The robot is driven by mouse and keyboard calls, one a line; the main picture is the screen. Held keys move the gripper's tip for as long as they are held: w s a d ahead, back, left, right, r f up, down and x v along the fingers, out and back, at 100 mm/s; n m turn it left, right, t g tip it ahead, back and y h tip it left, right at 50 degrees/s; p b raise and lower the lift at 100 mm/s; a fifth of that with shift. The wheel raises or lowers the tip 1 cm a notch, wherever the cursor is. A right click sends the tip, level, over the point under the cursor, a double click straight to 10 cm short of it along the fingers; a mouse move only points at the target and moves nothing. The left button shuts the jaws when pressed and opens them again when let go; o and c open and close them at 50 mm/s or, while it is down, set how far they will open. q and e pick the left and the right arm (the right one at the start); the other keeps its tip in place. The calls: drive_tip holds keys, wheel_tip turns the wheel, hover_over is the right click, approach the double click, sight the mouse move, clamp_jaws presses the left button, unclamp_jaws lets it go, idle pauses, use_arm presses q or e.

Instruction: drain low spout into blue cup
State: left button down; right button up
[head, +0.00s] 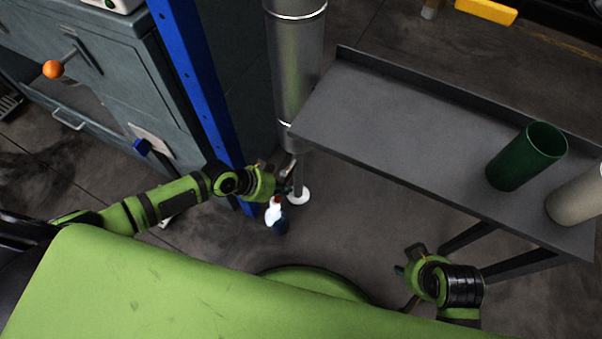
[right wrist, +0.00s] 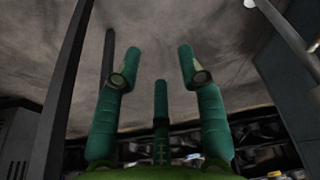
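A silver vertical pipe (head: 298,70) stands at the centre of the head view, with a thinner post and a white round foot (head: 298,196) below it. A small dark blue and white object (head: 277,218) with a reddish top is just below my left gripper (head: 286,186); I cannot tell whether it is the blue cup or whether the gripper touches it. The left fingers are small and partly hidden, beside the thin post. No spout is clearly distinguishable. My right gripper (head: 404,277) is low at the right; the right wrist view shows its fingers (right wrist: 160,75) spread and empty.
A grey metal table (head: 400,115) fills the right side, holding a green cup (head: 527,157) and a beige cup (head: 577,198). A blue upright beam (head: 195,80) and a grey cabinet (head: 95,75) with an orange knob (head: 54,69) stand left.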

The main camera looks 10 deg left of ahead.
use_arm(q)
drive_tip(key=shift+s+a+f, duration=0.1)
drive_tip(key=shift+s+a, duration=0.05)
drive_tip(key=shift+a, duration=0.7)
use_arm(e)
drive_tip(key=shift+r, duration=0.4)
use_arm(q)
drive_tip(key=shift+a, duration=0.15)
use_arm(e)
drive_tip(key=shift+r, duration=0.1)
